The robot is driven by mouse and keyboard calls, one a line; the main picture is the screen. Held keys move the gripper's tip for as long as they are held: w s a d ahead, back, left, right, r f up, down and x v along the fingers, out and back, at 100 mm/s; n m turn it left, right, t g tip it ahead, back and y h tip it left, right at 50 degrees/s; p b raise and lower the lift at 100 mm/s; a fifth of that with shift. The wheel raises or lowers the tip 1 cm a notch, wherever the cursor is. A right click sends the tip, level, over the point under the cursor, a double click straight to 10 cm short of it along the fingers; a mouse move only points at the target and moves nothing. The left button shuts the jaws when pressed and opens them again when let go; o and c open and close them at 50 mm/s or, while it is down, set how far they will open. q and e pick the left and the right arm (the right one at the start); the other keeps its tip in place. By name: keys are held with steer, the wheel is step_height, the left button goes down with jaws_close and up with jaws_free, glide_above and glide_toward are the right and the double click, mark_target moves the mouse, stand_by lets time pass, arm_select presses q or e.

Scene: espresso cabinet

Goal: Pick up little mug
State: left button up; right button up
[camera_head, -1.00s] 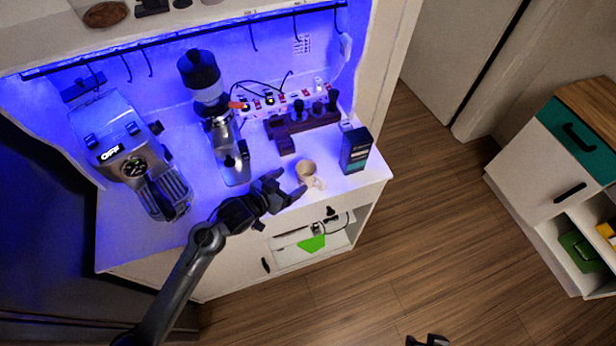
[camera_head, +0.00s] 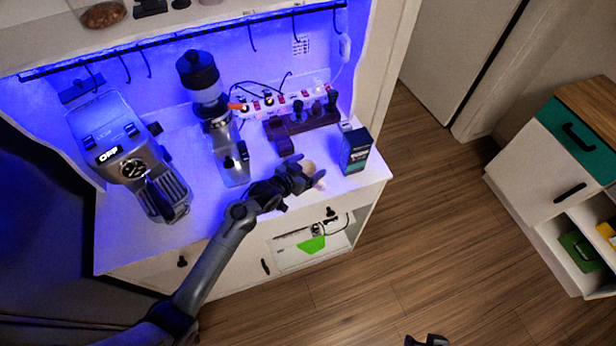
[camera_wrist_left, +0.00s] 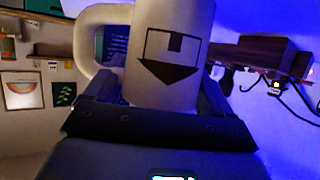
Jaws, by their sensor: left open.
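The little mug (camera_head: 308,167) stands near the front edge of the white counter, mostly hidden behind my left gripper (camera_head: 303,181) in the head view. In the left wrist view the mug (camera_wrist_left: 172,45) is pale, with a dark arrow-like mark and its handle on the left. My left gripper also shows there (camera_wrist_left: 155,95), open, with a finger on each side of the mug's lower part. Whether the fingers touch it I cannot tell. A dark tip of my right gripper (camera_head: 427,340) shows at the bottom edge of the head view, away from the counter.
A dark box (camera_head: 355,151) stands just right of the mug. A wooden stand with tools (camera_head: 315,117) is behind it. A grinder (camera_head: 218,120) and an espresso machine (camera_head: 130,155) stand to the left. Open floor lies to the right.

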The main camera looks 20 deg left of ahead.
arm_select(q)
steer(key=shift+w+d+f, duration=0.15)
steer(key=shift+w, duration=0.1)
steer(key=c, duration=0.9)
